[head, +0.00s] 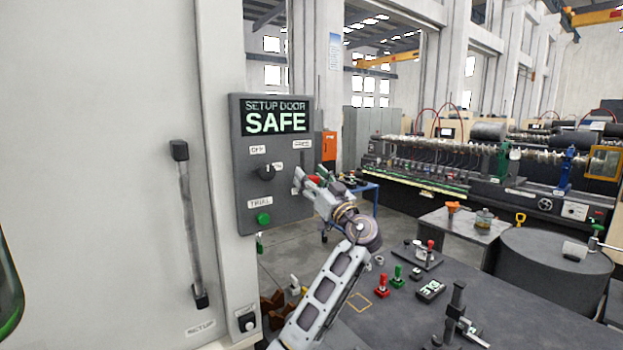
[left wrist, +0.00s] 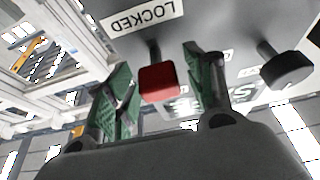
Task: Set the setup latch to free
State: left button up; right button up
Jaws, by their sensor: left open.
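A grey wall panel (head: 243,190) carries a display (head: 276,117) reading "SETUP DOOR SAFE". A red-tipped latch on a short dark stem stands out from the panel; its red end (left wrist: 159,79) shows in the left wrist view, beside a "LOCKED" label (left wrist: 143,14). My left gripper (head: 309,180) is in front of the panel's right side, fingers toward it. In the left wrist view the open green-padded fingers (left wrist: 161,85) stand on either side of the red end, with gaps visible. The gripper hides much of the latch in the head view. My right gripper is out of view.
A black knob (head: 266,173) and a green button (head: 263,218) above and near a "TRIAL" label are on the panel. A long door handle (head: 190,225) is at left. A dark table (head: 400,325) with small tools lies below right. Open floor lies behind.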

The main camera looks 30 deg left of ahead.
pick_arm(q)
grip_shut()
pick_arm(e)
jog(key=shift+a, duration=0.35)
pick_arm(q)
jog(key=shift+r+b, duration=0.8)
jog(key=shift+r, duration=0.75)
jog(key=shift+r+b, duration=0.45)
jog(key=shift+r, duration=1.35)
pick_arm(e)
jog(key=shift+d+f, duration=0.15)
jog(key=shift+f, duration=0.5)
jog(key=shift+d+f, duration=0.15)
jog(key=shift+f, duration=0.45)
pick_arm(q)
jog(key=shift+c, duration=1.2)
grip_release()
jog(key=shift+o, duration=1.2)
jog(key=shift+f, duration=0.1)
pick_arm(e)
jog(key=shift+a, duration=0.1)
